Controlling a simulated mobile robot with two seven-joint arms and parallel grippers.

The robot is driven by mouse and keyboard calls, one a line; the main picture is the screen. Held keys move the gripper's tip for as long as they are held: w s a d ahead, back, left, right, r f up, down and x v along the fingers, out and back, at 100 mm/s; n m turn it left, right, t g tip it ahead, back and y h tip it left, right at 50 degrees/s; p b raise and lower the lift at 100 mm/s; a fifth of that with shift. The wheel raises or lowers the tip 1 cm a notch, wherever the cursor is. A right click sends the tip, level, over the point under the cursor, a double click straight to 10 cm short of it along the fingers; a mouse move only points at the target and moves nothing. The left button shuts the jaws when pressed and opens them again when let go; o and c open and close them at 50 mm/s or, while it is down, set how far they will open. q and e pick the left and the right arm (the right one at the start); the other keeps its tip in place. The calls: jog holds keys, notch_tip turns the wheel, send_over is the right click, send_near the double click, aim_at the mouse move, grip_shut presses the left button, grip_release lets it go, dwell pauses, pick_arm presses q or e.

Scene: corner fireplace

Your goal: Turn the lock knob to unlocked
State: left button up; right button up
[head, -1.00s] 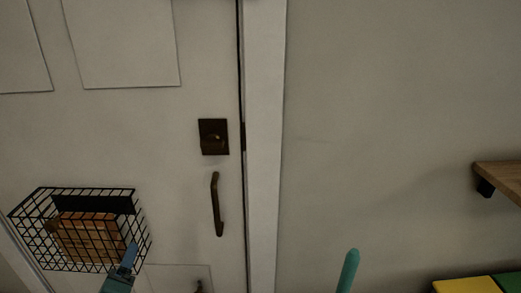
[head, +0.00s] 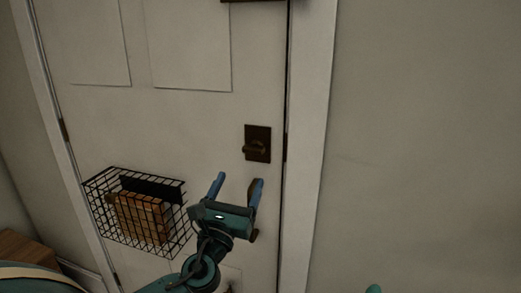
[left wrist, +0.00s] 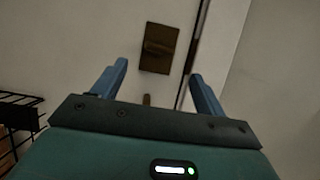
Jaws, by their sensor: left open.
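The lock knob (head: 254,149) is a small bronze turn piece on a dark square plate (head: 262,133) near the door's right edge. In the left wrist view the knob (left wrist: 157,48) shows on its plate, ahead of the fingers and between their lines. My left gripper (head: 238,186) is open and empty, just below the lock plate and apart from it. Its two blue fingers point up toward the lock. The right finger covers part of the door handle (head: 254,236). Only a teal tip (head: 374,288), perhaps of my right gripper, shows at the bottom edge.
The white door (head: 190,120) has a black wire basket (head: 180,222) with wooden and dark contents, left of my gripper. The door frame (head: 308,150) and a bare wall (head: 430,150) lie to the right. A wooden surface (head: 22,250) stands at lower left.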

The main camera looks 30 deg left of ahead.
aim_at(253, 147)
pick_arm(q)
jog(key=p+x, duration=0.2)
jog(key=x, duration=0.9)
jog(key=shift+w, duration=0.2)
jog(key=shift+c, duration=0.3)
jog(key=c, duration=0.9)
